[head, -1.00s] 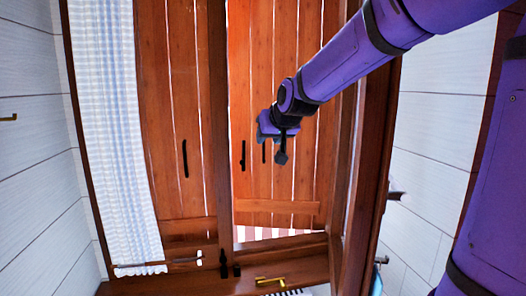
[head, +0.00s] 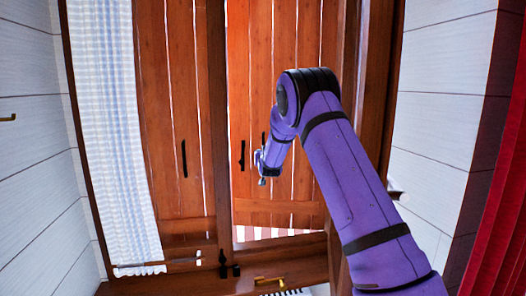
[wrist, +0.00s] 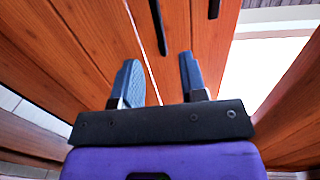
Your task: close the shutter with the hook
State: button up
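The right wooden shutter (head: 305,215) hangs in the window opening; a slanted strip of bright striped background shows under its lower edge. A long dark handle (head: 242,155) is on it, also seen in the wrist view (wrist: 158,28). A second short dark piece (head: 263,140) is just above my gripper; I cannot tell whether it is the hook. The left shutter (head: 160,120) has a dark handle too. A brass hook-shaped piece (head: 268,281) is on the sill. My gripper (head: 262,178) is in front of the right shutter. Its fingers (wrist: 159,80) are apart and empty.
A wooden post (head: 218,130) divides the window. A white-blue curtain (head: 118,140) hangs at left, a red curtain (head: 500,190) at far right. A window frame stands at right, partly behind my arm. Dark latch pieces (head: 229,267) are on the sill.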

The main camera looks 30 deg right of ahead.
jog(key=x, duration=1.1)
jog(key=shift+w+d+f, duration=0.2)
jog(key=shift+d+f, duration=0.1)
grip_shut()
